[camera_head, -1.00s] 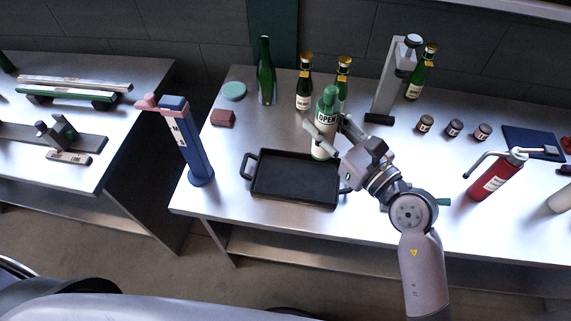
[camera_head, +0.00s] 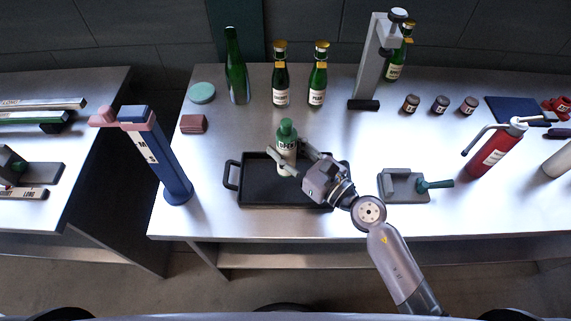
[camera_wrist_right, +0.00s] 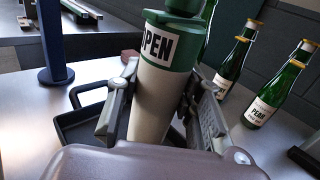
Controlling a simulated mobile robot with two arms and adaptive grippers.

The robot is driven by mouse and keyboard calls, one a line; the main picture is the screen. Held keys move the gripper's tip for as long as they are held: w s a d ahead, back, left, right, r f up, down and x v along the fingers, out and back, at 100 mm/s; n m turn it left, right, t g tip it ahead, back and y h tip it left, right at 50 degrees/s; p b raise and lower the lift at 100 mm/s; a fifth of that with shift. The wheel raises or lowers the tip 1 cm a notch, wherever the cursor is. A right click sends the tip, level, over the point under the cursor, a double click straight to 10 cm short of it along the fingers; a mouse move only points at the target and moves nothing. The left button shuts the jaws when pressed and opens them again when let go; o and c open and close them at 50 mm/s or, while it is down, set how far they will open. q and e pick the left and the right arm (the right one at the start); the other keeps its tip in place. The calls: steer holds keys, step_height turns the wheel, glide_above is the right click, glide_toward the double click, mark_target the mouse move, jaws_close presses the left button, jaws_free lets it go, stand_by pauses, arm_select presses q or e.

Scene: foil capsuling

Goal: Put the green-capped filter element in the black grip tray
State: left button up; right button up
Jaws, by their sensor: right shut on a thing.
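The green-capped filter element (camera_head: 286,146) is a white cylinder with a green top and a label reading "OPEN" in the right wrist view (camera_wrist_right: 160,80). My right gripper (camera_head: 292,164) is shut on its body, one finger on each side, and holds it upright. The black grip tray (camera_head: 240,200) is a shallow pan with side handles on the bench. The element is over the tray in the head view; its lower end is hidden by the gripper, so I cannot tell whether it touches the tray floor. My left gripper is not in view.
A blue post (camera_head: 165,165) stands left of the tray. A grey clamp fixture (camera_head: 400,187) and a red extinguisher-like bottle (camera_head: 492,152) stand to the right. Green bottles (camera_head: 281,78) and a grey stand (camera_head: 370,65) are behind. The bench between tray and bottles is mostly clear.

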mark_target(293, 164)
step_height(293, 164, down, 4)
steer(key=shift+d+r+b, duration=0.1)
steer(key=shift+r+b, duration=0.1)
steer(key=shift+b, duration=0.75)
steer(key=shift+f, duration=0.5)
steer(key=shift+f+b, duration=0.1)
steer(key=shift+b, duration=0.25)
steer(key=o, duration=0.8)
steer(key=shift+c, duration=0.2)
steer(key=o, duration=0.4)
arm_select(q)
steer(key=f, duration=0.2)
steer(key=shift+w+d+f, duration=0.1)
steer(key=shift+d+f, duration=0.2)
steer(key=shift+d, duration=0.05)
arm_select(e)
steer(key=shift+o, duration=0.2)
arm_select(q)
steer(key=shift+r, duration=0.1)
